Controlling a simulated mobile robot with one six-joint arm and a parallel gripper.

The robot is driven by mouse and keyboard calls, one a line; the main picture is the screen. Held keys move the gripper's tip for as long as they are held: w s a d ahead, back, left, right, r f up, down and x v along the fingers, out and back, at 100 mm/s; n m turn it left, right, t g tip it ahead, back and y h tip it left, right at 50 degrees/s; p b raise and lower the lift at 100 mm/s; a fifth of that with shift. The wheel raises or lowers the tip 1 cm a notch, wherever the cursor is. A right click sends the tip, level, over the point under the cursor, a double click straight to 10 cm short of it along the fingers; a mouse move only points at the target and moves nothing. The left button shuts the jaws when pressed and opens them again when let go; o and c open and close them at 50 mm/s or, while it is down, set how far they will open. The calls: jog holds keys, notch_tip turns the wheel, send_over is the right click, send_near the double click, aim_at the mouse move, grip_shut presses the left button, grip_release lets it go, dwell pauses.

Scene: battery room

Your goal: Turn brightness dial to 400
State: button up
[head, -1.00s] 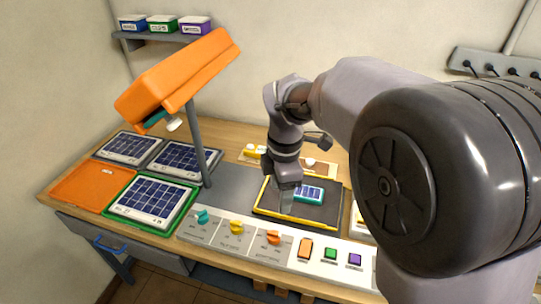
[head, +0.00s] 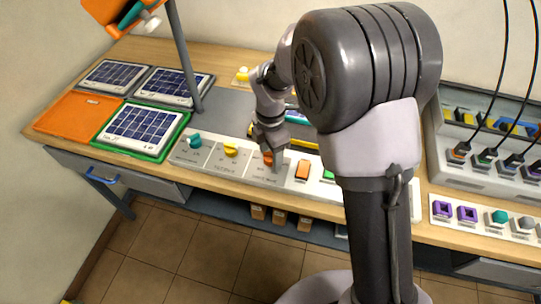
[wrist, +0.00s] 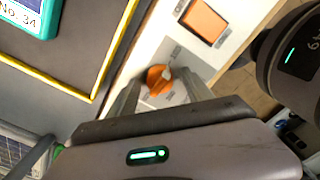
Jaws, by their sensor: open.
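A white control panel (head: 216,158) along the bench's front edge carries a teal dial (head: 194,141), a yellow dial (head: 231,150) and an orange dial (head: 267,158). Their labels are too small to read, so I cannot tell which is marked brightness. My gripper (head: 274,162) is over the orange dial and partly covers it in the head view. In the wrist view the orange dial (wrist: 160,79) shows between the two spread fingers of my gripper (wrist: 161,86), with a pale pointer mark on it. I cannot tell whether the fingers touch it.
Right of the dial are an orange button (head: 302,170) and a green button (head: 328,174). A yellow-edged dark mat (wrist: 75,55) holds a teal-framed piece behind the panel. Solar panels, an orange tray (head: 68,112) and a lamp post (head: 184,60) stand left. A socket unit (head: 480,160) is right.

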grip_shut()
